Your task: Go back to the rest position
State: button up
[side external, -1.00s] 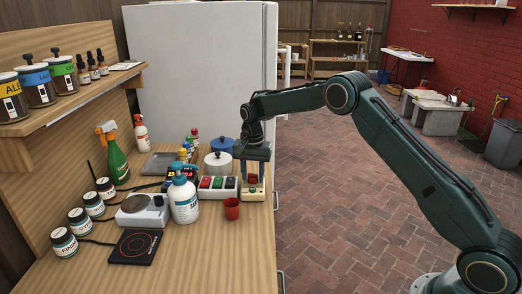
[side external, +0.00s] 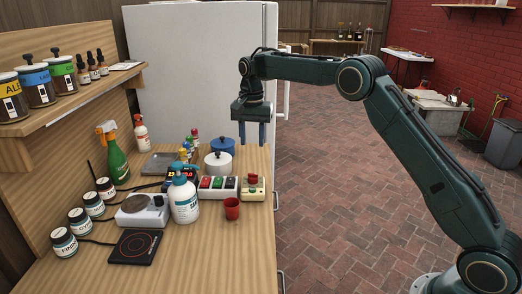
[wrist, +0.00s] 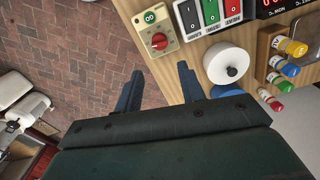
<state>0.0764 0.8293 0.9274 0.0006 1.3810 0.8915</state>
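My gripper (side external: 251,133) hangs in the air above the right edge of the wooden workbench (side external: 215,262), fingers pointing down. Its two blue fingers are apart with nothing between them. In the wrist view my gripper (wrist: 158,88) also shows spread, empty fingers over the bench edge and the brick floor. Below it in the side view stands a cream box with a red knob (side external: 253,182). The box also shows in the wrist view (wrist: 161,22), with a round green marking.
A switch box (side external: 218,187) with red and green switches, a red cup (side external: 232,208), a white pot (side external: 218,164), a blue pot (side external: 222,145) and a pump bottle (side external: 184,201) stand on the bench. A white fridge (side external: 195,70) stands behind. The brick floor at right is open.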

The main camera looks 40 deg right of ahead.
jog(key=shift+r, duration=0.75)
jog(key=shift+s+r, duration=0.1)
jog(key=s+a+r+n+t, duration=0.1)
jog(key=s+a+r+n, duration=0.15)
jog(key=s+r, duration=0.6)
jog(key=s+a+r+n+t, duration=0.1)
jog(key=s+r+n+t, duration=0.3)
jog(key=s, duration=0.7)
jog(key=s+f+n, duration=0.2)
jog(key=s, duration=0.9)
jog(key=s+a+f+n, duration=0.1)
jog(key=s+f+n, duration=0.1)
jog(key=s, duration=0.9)
jog(key=shift+s+f+n+t, duration=0.3)
jog(key=shift+f+n, duration=0.05)
jog(key=shift+f, duration=0.35)
